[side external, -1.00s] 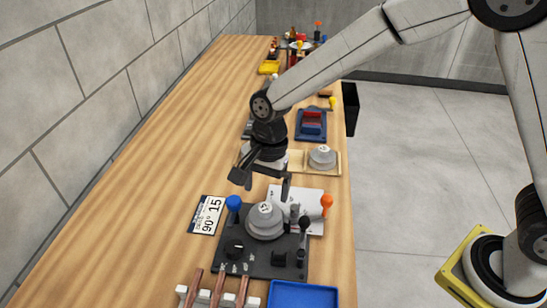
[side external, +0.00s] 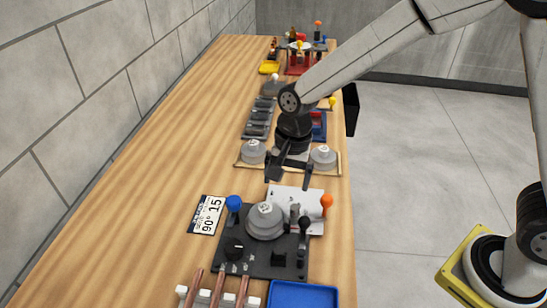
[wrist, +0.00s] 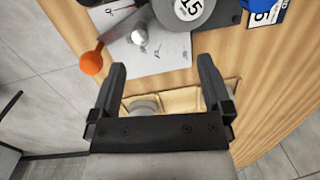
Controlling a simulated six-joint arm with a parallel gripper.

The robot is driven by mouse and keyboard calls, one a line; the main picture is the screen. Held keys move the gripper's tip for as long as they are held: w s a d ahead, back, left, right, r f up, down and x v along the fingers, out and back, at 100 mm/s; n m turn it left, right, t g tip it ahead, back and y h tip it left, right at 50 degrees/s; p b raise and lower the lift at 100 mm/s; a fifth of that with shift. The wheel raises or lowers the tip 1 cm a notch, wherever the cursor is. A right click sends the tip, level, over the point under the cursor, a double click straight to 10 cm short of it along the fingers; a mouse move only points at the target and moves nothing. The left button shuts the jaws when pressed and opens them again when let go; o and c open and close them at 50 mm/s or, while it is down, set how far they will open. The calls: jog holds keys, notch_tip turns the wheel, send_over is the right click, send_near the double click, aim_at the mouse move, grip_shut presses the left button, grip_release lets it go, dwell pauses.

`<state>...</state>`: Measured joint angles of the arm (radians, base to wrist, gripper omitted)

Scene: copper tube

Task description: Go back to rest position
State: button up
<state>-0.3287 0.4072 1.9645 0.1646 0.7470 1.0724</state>
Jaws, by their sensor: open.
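My gripper (side external: 290,180) is open and empty. In the side external view it hangs above the table, behind the bending fixture (side external: 260,245) and in front of the wooden tray. In the wrist view my gripper (wrist: 162,80) shows two spread black fingers with nothing between them. The fixture has a grey round die (side external: 266,220) marked 15, a blue-knobbed lever (side external: 233,203) and an orange-knobbed lever (side external: 327,200). The die (wrist: 185,12) and orange knob (wrist: 91,63) also show in the wrist view.
A wooden tray (side external: 290,168) with grey dies stands behind my gripper. Copper tubes (side external: 220,288) lie on a white rack at the front, beside a blue tray (side external: 303,295). A card (side external: 206,215) reads 90° 15. The table's left side (side external: 130,190) is clear.

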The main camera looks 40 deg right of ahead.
jog(key=s+d+n+t, duration=0.1)
jog(key=s+d+n, duration=0.4)
jog(key=d, duration=0.2)
jog(key=s+d+n+t+h, duration=0.1)
jog(key=s+d+n, duration=0.3)
jog(key=d, duration=0.4)
jog(key=shift+s+d+f+n+t, duration=0.2)
jog(key=shift+s+n+t, duration=0.15)
jog(key=shift+s, duration=0.5)
